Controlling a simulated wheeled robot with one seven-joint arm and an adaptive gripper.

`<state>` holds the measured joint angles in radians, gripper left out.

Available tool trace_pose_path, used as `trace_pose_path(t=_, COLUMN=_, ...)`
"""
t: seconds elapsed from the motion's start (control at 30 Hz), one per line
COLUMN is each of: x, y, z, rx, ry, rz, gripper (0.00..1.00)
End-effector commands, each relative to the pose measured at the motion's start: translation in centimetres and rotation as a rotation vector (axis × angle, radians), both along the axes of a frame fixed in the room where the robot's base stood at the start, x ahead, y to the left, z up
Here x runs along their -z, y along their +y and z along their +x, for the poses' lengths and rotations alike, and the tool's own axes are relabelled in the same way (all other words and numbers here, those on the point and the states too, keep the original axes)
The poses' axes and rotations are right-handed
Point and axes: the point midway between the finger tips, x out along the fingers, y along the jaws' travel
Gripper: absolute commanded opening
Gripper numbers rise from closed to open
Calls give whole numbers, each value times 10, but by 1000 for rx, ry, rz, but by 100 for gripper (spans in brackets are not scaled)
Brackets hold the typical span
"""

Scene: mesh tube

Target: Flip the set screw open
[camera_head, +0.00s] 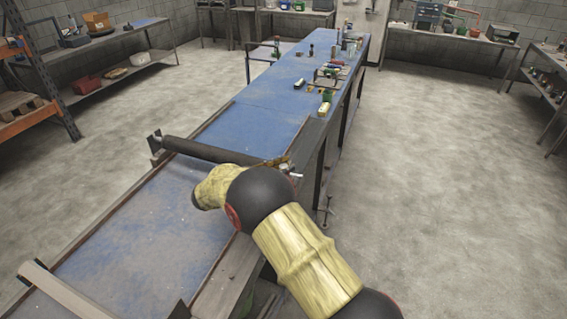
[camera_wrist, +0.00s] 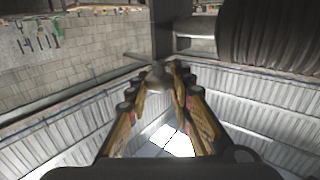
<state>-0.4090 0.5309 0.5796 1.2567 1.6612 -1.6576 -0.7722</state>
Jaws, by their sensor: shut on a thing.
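The dark mesh tube (camera_head: 215,150) lies across the blue bench, and its right end is near my arm. In the wrist view its dark ribbed side (camera_wrist: 268,32) fills the upper right. My gripper (camera_wrist: 160,75) has its two yellow-brown fingers drawn together on a small grey rounded piece (camera_wrist: 158,77), which seems to be the set screw. A dark upright post and a short grey bar stand just beyond it. In the head view a small pale metal part (camera_head: 290,172) shows beside my wrist; my arm hides most of the gripper there.
The blue bench (camera_head: 265,100) runs away from me, with several small tools and bottles towards its far end. A pale bar (camera_head: 60,290) crosses the bench at the lower left. The concrete floor to the right is clear.

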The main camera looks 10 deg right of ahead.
Motion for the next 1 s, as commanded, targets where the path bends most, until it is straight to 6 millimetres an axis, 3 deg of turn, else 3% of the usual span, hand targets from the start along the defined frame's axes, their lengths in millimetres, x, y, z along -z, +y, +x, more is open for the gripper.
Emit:
trace_pose_path(t=0.3, x=-1, y=0, z=1, rx=119, ry=-3, rz=0, gripper=0)
trace_pose_path(t=0.83, x=-2, y=-1, z=1, rx=142, ry=-5, rz=-1, gripper=0)
trace_pose_path(t=0.87, x=-2, y=-1, z=1, rx=142, ry=-5, rz=-1, gripper=23)
trace_pose_path(t=1.0, x=-2, y=-1, z=1, rx=142, ry=-4, rz=0, gripper=31)
